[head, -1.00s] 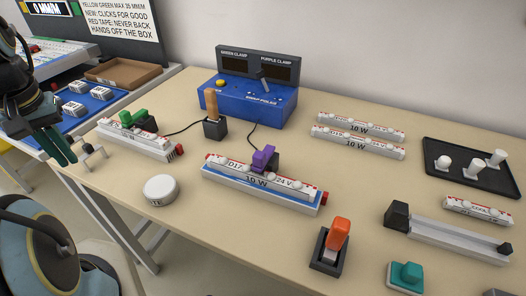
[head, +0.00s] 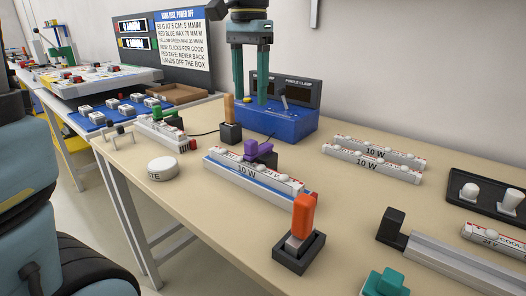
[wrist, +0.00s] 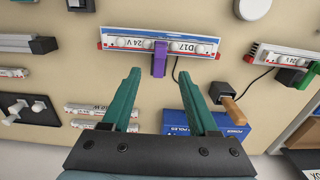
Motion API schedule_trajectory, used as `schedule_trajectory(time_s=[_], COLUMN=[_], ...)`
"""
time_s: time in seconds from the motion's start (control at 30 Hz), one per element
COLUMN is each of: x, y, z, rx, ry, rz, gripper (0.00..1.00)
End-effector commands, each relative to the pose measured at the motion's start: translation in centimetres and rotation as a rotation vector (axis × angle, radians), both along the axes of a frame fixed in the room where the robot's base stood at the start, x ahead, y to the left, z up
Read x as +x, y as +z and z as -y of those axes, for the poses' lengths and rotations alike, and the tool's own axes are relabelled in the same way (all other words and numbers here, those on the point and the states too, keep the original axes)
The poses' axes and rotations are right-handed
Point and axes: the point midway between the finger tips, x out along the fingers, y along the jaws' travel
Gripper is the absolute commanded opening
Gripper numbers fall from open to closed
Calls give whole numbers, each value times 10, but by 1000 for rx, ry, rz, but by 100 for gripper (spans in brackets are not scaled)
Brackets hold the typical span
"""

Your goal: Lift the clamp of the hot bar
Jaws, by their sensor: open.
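In the wrist view, the purple clamp (wrist: 160,58) is on the near edge of the bar marked D17, 24 V. A green clamp (head: 168,112) sits on another white bar (head: 158,133) at the left; it also shows in the wrist view (wrist: 290,77). I cannot tell which bar is hot. My gripper (head: 251,100) is open and empty, pointing down, overlapping the blue box in the head view. In the wrist view its fingertips (wrist: 160,73) straddle the purple clamp's line, apart from it.
The blue box (head: 285,122) with a GREEN/PURPLE CLAMP panel stands at the back. A wooden-handled tool (head: 228,112) stands in a black block nearby. Spare 10 W bars (head: 374,162), a white TE disc (head: 162,169), an orange-handled block (head: 302,216) and a black tray (head: 490,200) surround the middle.

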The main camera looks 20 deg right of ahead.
Motion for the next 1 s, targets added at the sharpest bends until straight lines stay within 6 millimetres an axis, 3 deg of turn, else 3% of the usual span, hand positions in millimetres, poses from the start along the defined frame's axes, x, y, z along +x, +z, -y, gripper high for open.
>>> schedule_trajectory(time_s=[0.53, 0.73, 1.0], x=[0, 0, 0], y=[-89, -103, -104], z=[-2, -1, -1], rx=[3, 1, 1], ry=[4, 4, 4], rz=[-3, -2, 0], gripper=[60, 60, 60])
